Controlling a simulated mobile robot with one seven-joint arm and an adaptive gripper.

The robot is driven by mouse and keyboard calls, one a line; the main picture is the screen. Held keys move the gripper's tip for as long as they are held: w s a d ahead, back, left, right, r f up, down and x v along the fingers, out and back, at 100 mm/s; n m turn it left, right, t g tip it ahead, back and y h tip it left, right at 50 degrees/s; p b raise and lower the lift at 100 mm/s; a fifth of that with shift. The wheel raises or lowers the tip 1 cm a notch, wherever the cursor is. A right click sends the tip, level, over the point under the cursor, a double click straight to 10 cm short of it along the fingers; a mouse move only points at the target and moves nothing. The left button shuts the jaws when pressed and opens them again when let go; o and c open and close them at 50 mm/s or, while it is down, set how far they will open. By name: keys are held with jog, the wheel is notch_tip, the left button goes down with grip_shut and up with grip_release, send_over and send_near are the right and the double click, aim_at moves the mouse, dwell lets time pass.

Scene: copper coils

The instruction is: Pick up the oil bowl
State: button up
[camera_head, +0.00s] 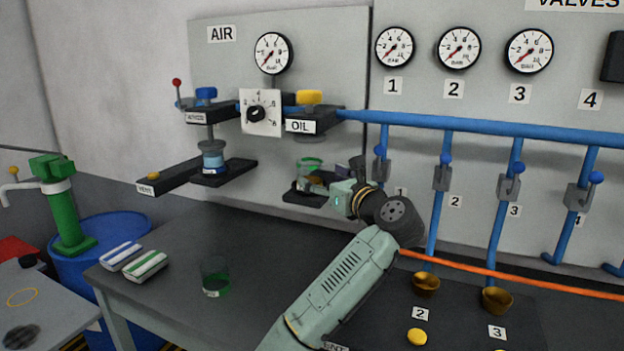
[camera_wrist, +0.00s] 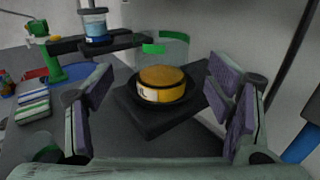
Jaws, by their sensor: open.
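An amber-topped round vessel with a white label, which looks like the oil bowl (camera_wrist: 162,76), sits upright on a small black shelf (camera_wrist: 150,122) in the wrist view. It also shows in the head view (camera_head: 318,186), partly hidden by my gripper. A clear shape with a green rim (camera_wrist: 166,36) shows at or just behind it; I cannot tell whether they are one piece. My gripper (camera_wrist: 161,86) is open, with one finger at each side of the bowl in the wrist picture. I see no contact.
The OIL block (camera_head: 312,122) is mounted above. A blue bowl (camera_head: 212,162) stands on a shelf to the left. A green-tinted cup (camera_head: 215,280) and two striped packs (camera_head: 146,265) are on the dark table (camera_head: 190,235). Blue pipes (camera_head: 440,200) are to the right.

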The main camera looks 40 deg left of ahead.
aim_at(316, 172)
jog(key=shift+w+a, duration=0.3)
jog(key=shift+a, duration=0.35)
jog(key=p+x, duration=0.2)
jog(key=x, duration=0.2)
jog(key=shift+a+r+p, duration=0.2)
jog(key=shift+p, duration=0.2)
jog(key=shift+w+a+f, duration=0.1)
jog(key=shift+w+a, duration=0.2)
jog(key=shift+a, duration=0.05)
jog(key=c, duration=1.3)
